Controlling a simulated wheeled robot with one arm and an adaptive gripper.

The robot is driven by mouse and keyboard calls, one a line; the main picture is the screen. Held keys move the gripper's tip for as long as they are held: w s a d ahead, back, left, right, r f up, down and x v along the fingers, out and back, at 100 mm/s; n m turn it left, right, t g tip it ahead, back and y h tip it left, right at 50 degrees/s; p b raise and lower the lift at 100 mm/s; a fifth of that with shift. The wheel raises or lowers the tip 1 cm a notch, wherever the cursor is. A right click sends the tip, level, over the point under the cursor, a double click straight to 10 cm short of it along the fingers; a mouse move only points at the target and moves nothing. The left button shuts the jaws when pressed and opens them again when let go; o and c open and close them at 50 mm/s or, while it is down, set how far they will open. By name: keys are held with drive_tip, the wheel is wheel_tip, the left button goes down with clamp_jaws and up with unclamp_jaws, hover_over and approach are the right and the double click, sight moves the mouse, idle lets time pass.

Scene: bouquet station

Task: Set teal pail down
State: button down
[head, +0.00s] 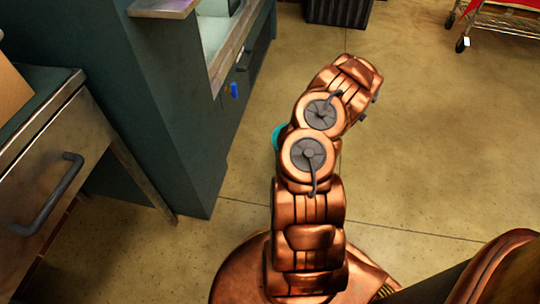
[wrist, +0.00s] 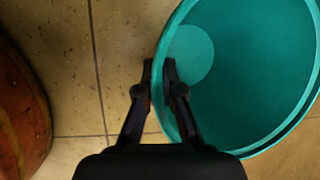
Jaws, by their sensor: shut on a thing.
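The teal pail (wrist: 262,62) fills the right side of the wrist view, with its open mouth towards the camera. Its inside looks empty apart from a lighter round patch. My gripper (wrist: 159,68) is shut on the pail's left rim, one finger outside the wall and one inside. In the head view, only a small teal edge of the pail (head: 277,137) shows beside my copper arm; the rest of the pail and the gripper are hidden behind the arm. I cannot tell whether the pail touches the floor.
A teal cabinet (head: 160,110) stands at left, beside a metal-fronted drawer unit (head: 60,180) with a dark handle. A black crate (head: 338,12) and a wheeled wire cart (head: 500,20) stand at the back. The tiled floor (head: 440,130) at right is clear.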

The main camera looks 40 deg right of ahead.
sight(274, 137)
drive_tip(key=w+a+b, duration=0.3)
drive_tip(key=a, duration=0.8)
drive_tip(key=w+d+b, duration=0.3)
drive_tip(key=w+d, duration=0.8)
drive_tip(key=shift+f+m, duration=0.3)
drive_tip(key=f+b, duration=0.2)
drive_tip(key=f, duration=0.1)
drive_tip(key=shift+w+f, duration=0.2)
drive_tip(key=shift+f, duration=0.05)
drive_tip(key=c, duration=1.3)
unclamp_jaws()
